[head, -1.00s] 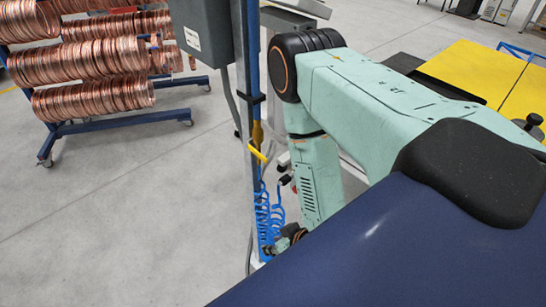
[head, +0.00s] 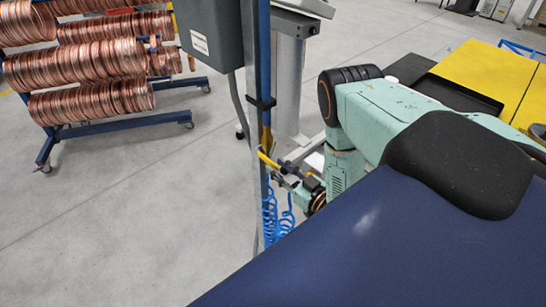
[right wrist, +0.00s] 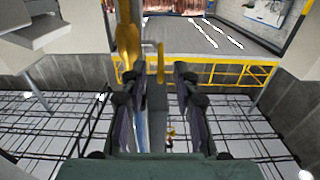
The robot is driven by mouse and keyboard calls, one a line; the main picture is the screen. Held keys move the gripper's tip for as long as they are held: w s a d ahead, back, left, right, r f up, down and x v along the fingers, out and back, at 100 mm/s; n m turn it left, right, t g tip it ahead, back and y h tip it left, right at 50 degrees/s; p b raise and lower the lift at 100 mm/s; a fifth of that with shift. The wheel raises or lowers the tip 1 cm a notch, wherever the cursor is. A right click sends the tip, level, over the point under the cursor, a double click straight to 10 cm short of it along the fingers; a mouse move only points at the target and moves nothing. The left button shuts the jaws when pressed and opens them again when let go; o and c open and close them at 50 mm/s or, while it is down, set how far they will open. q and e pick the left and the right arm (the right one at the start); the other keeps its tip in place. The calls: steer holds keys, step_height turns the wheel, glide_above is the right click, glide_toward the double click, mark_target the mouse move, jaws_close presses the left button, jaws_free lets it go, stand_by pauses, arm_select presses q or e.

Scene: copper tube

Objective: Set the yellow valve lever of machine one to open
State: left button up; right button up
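The yellow valve lever (head: 268,160) is on the blue pipe (head: 264,80) along a grey upright post, and slants down to the right in the head view. In the right wrist view, the yellow valve body (right wrist: 127,42) is at upper left and the bent lever (right wrist: 160,65) hangs down from it. My right gripper (head: 284,169) is just right of the lever's end. Its two dark fingers (right wrist: 157,78) are apart, with the lever's lower end showing in the gap between them. Whether a finger touches the lever cannot be told. My left gripper is out of view.
A grey box (head: 211,35) hangs on the post above the valve. Coiled blue hose (head: 277,215) hangs below it. A rack of copper coils (head: 88,75) stands at left. A yellow-topped table (head: 480,68) is at right. Open floor lies left of the post.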

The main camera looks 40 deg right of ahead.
steer(key=shift+w+a+f, duration=0.1)
steer(key=shift+w+a, duration=0.05)
steer(key=shift+w, duration=1.2)
steer(key=shift+s, duration=0.15)
steer(key=shift+c, duration=1.3)
jaws_close()
